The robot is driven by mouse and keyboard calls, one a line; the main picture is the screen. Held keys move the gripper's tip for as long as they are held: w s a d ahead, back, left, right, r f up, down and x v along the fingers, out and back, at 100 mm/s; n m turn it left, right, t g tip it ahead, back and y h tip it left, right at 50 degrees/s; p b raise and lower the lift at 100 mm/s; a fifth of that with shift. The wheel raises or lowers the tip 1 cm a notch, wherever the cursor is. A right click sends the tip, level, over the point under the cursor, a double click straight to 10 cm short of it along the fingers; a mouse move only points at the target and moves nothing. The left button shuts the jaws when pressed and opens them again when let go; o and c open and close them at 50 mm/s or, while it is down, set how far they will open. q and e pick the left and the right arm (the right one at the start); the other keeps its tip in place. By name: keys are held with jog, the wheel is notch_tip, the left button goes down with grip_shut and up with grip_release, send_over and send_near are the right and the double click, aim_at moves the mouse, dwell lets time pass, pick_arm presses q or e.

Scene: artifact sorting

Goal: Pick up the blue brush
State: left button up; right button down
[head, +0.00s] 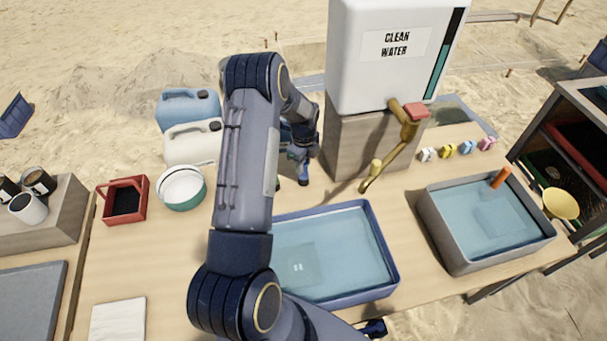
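My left arm reaches up the middle of the head view and bends down. Its gripper (302,165) is behind the forearm, low over the far part of the table, beyond the blue-rimmed water tray. A small blue piece shows at the gripper's lower end. I cannot tell whether it is a fingertip or part of a blue brush. No blue brush can be made out clearly elsewhere; my arm hides part of the table. Whether the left gripper is open or shut does not show. A small dark part at the bottom edge may be my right gripper (373,328).
The blue-rimmed tray (391,262) and a grey tray (449,248) hold water. A clean water tank (390,75) with a tap stands behind. Jugs (187,108), a round bowl (184,203) and a red box (105,188) are left. Small coloured items (466,148) stand at right.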

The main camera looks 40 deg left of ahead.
pick_arm(q)
grip_shut()
jog(key=shift+r, duration=0.15)
